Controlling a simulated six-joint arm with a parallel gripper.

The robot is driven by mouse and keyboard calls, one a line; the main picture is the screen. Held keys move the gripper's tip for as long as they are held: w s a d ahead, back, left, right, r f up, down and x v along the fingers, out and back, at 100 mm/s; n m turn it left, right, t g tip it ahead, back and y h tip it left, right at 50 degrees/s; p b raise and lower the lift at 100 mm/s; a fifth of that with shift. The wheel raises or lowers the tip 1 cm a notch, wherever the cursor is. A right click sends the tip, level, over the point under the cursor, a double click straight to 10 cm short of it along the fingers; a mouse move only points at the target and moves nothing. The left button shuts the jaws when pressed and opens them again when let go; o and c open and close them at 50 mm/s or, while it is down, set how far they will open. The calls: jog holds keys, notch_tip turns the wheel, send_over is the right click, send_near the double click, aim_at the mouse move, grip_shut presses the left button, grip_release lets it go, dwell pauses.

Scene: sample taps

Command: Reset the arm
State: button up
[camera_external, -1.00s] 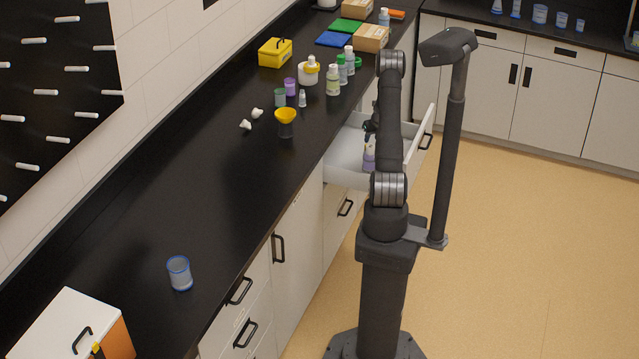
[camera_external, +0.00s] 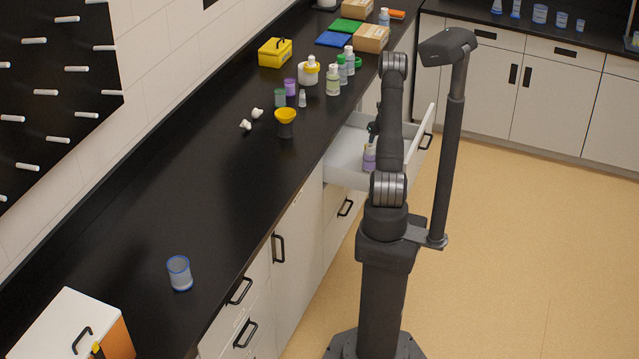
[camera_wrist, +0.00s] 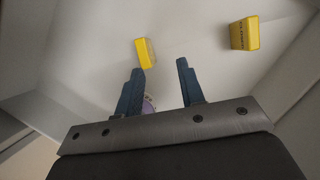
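My gripper (camera_wrist: 160,66) is open, with its two dark blue fingers apart and nothing visible between their tips. It points down into an open white drawer (camera_wrist: 85,75). In the external view the gripper (camera_external: 373,130) is mostly hidden behind my arm, just above a purple and white bottle (camera_external: 369,157) standing in the pulled-out drawer (camera_external: 344,150). In the wrist view a small purple part (camera_wrist: 148,104) shows beside the left finger, mostly hidden by it. A yellow item (camera_wrist: 146,53) lies beyond the left fingertip, and another yellow item (camera_wrist: 244,33) is to the right.
The black counter (camera_external: 150,215) runs along the drawers. A yellow funnel (camera_external: 286,115), several bottles (camera_external: 333,80) and a yellow box (camera_external: 275,52) stand on it. A blue-rimmed beaker (camera_external: 179,273) and a white cabinet (camera_external: 65,325) are nearer. The counter's middle is mostly clear.

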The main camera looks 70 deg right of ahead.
jog(key=s+r, duration=0.6)
jog(key=s, duration=0.2)
jog(key=w+r, duration=0.2)
jog(key=r, duration=1.1)
jog(key=w+a+r, duration=0.1)
jog(key=w+r, duration=0.1)
jog(key=r, duration=1.1)
jog(key=shift+w+r+n, duration=0.2)
jog(key=shift+r+n, duration=0.15)
jog(key=shift+n, duration=0.05)
jog(key=shift+a, duration=0.1)
